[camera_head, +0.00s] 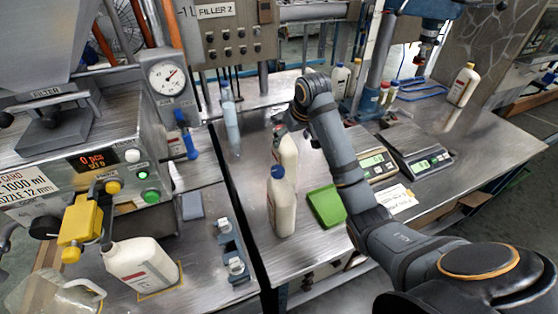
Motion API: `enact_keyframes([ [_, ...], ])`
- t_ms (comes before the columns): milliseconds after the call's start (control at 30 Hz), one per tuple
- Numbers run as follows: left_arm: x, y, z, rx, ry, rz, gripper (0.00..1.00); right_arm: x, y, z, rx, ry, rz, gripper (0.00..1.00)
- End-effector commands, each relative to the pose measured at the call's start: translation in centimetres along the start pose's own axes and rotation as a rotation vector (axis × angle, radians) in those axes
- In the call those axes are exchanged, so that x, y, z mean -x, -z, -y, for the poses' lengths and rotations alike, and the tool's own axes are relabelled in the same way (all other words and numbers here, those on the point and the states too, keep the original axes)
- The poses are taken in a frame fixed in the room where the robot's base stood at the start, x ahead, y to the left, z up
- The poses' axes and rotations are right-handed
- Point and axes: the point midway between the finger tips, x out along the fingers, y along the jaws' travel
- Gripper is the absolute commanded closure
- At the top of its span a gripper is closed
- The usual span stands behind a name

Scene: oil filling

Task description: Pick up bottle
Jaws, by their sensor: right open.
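A white bottle with a blue cap (281,204) stands upright on the metal table (258,150) in the middle. Another white bottle (288,152) stands just behind it, its top partly hidden by my right gripper. My right arm reaches in from the lower right and bends over at the wrist. My right gripper (280,130) is small and dark, at the top of the rear bottle; it is open, and contact is unclear. A white jug-like bottle (142,266) sits under the yellow filler nozzle at the lower left. My left gripper is not in view.
A green pad (326,205) lies right of the front bottle, with two scales (418,152) beyond it. The filling machine (100,150) fills the left. A blue-white tube-like bottle (231,118) stands behind. A white bottle (464,85) stands at the far right.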

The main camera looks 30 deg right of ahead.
Motion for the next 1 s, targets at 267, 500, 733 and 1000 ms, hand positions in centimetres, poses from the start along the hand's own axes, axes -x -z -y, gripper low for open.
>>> enact_keyframes([
  [267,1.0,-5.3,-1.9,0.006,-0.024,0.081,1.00,-4.3,0.0,0.1,0.000,0.002,0.003,0.15],
  [500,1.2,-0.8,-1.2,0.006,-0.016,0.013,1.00,-5.5,0.2,-0.1,0.000,0.001,0.003,0.15],
  [733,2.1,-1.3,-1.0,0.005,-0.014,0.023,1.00,-9.2,0.6,-0.3,0.000,0.001,0.003,0.15],
  [1000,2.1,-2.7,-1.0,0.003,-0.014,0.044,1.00,-9.9,0.6,-0.3,0.001,0.000,0.000,0.15],
])
